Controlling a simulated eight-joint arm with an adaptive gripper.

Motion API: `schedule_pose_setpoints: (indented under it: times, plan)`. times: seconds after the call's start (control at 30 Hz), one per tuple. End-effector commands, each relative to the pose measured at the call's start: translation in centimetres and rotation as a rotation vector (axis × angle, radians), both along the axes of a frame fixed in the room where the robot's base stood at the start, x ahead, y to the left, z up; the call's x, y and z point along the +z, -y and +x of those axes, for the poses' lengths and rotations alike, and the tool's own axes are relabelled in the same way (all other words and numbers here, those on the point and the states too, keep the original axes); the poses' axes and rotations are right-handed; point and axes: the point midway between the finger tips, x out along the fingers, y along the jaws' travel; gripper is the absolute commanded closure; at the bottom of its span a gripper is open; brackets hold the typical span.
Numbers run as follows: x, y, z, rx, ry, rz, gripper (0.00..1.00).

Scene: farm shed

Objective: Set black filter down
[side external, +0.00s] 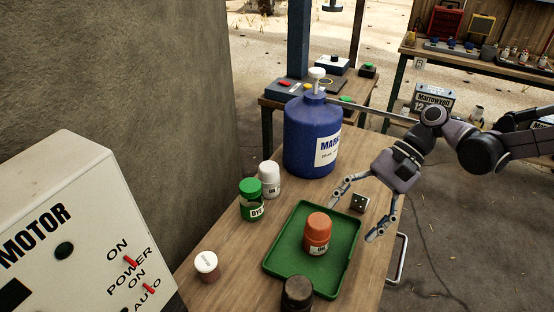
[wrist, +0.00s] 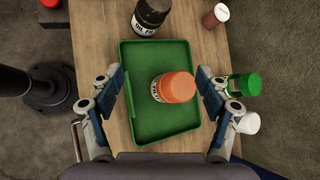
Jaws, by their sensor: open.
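The black filter (side external: 297,292) stands upright at the bottom edge of the side view, partly cut off. In the wrist view the black filter (wrist: 150,17) is just beyond the far edge of the green tray (wrist: 130,60), apparently on the table. My gripper (side external: 353,220) is open and empty, above the tray's other end, and away from the black filter. In the wrist view the fingers of my gripper (wrist: 159,72) are spread on both sides of the tray. An orange-capped jar (side external: 318,233) stands on the tray (side external: 283,255), between and below my fingers.
A green jar (side external: 250,200), a white jar (side external: 269,180) and a white-capped brown jar (side external: 207,266) stand left of the tray. The white motor box (side external: 80,240) is at left.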

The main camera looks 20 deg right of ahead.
Motion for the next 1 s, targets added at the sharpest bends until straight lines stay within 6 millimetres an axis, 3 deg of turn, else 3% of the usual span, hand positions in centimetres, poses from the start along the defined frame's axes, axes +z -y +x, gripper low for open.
schedule_pose_setpoints:
  times: [0.2, 0.43, 0.63, 1.0]
  plan:
    - [-1.8, -3.5, -0.1, 0.014, -0.290, 0.109, 0.24]
    - [-3.3, -5.0, -1.0, 0.050, -0.504, 0.157, 0.24]
    - [-3.9, -5.8, -1.7, 0.065, -0.559, 0.165, 0.24]
    - [-5.6, -9.3, -3.9, 0.062, -0.557, 0.165, 0.24]
